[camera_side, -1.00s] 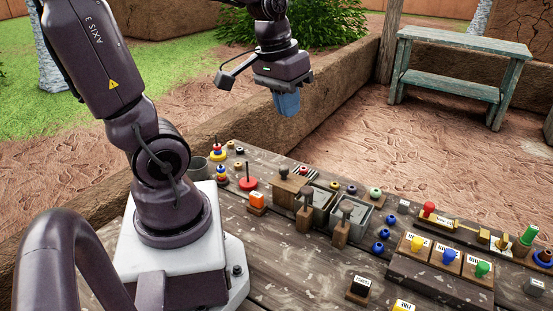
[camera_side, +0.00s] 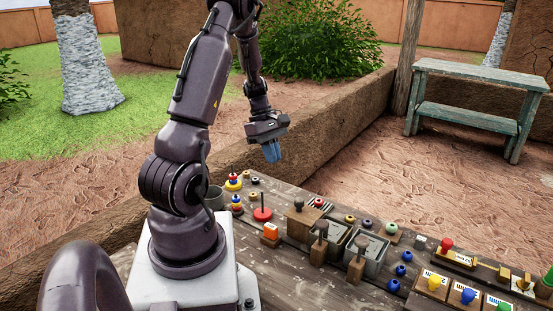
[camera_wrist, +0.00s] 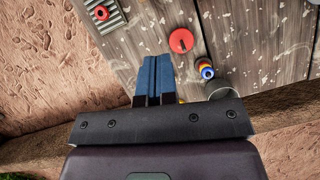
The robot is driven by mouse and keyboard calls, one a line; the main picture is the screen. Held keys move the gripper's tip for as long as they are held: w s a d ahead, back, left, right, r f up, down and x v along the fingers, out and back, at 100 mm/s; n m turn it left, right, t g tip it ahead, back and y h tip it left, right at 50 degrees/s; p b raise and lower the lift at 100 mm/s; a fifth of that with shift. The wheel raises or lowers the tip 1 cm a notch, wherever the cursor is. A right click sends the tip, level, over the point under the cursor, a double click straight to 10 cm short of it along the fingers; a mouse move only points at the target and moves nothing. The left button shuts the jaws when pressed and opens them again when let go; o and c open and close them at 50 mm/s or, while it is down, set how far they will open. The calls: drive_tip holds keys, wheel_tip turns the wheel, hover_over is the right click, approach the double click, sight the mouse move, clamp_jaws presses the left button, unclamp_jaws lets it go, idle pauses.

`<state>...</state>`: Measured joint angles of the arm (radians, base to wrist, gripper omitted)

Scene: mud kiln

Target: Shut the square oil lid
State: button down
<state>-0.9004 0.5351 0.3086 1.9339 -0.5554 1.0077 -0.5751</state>
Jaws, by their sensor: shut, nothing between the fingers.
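Two square grey metal boxes stand side by side mid-bench in the side view, a left one (camera_side: 339,237) and a right one (camera_side: 377,254). Each has a dark-knobbed wooden piece at its front. I cannot read any oil label, nor tell which box bears the oil lid or whether a lid is open. My gripper (camera_side: 272,153) is shut and empty, its blue fingers pointing down above the bench's far side, behind and left of the boxes. In the wrist view my gripper (camera_wrist: 152,76) shows its fingers together; the boxes are out of that view.
A mud wall (camera_side: 330,128) runs behind the bench; the air above the bench is clear.

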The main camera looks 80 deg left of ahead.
sight(296, 209)
drive_tip(key=shift+w+d+f, duration=0.6)
drive_tip(key=shift+d+f, duration=0.4)
drive_tip(key=shift+f, duration=0.15)
drive_tip(key=shift+w+d+f, duration=0.65)
drive_tip(key=shift+d+f, duration=0.3)
drive_tip(key=shift+f, duration=0.2)
drive_tip(key=shift+w+d+f, duration=0.6)
drive_tip(key=shift+d+f, duration=0.4)
drive_tip(key=shift+f, duration=0.15)
drive_tip(key=w+d, duration=0.6)
drive_tip(key=shift+w+d, duration=0.15)
drive_tip(key=shift+d, duration=0.1)
